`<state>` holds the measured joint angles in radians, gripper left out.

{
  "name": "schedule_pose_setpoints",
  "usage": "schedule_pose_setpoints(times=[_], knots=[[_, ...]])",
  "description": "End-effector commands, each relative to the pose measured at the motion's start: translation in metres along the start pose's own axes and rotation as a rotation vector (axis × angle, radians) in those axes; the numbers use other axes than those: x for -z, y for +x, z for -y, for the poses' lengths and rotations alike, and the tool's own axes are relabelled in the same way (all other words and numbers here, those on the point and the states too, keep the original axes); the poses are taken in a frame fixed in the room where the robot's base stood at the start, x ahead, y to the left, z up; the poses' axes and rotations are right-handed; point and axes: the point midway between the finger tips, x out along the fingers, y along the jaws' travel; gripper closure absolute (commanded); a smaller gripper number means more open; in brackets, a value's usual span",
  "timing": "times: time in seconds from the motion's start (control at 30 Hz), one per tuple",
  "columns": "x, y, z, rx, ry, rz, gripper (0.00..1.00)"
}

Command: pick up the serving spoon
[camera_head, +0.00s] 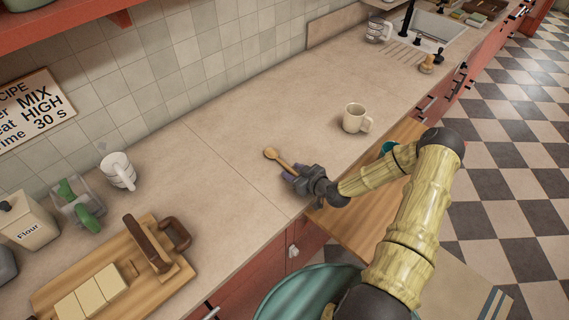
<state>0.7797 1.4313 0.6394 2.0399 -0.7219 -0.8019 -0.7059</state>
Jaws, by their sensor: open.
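A wooden spoon (272,154), the likely serving spoon, lies on the beige countertop, with its rounded head toward the upper left. Its handle runs down to the right toward my gripper (293,175). My gripper is open at the counter's front edge, with its fingers at the handle. The fingers hide the lower end of the handle, and I cannot tell whether they touch it.
A cream mug (354,118) stands right of the spoon. A sink (432,31) is at the far end. The counter behind the spoon is clear.

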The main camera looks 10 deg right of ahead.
Motion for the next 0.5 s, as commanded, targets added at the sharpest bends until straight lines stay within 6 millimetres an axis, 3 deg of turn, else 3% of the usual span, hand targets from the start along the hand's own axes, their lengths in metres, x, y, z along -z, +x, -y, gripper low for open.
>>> schedule_pose_setpoints(times=[0.43,0.5], knots=[[-0.0003,-0.0004,-0.0002,0.0,0.0,0.0,0.56],[-0.0003,-0.0004,-0.0002,0.0,0.001,0.0,0.7]])
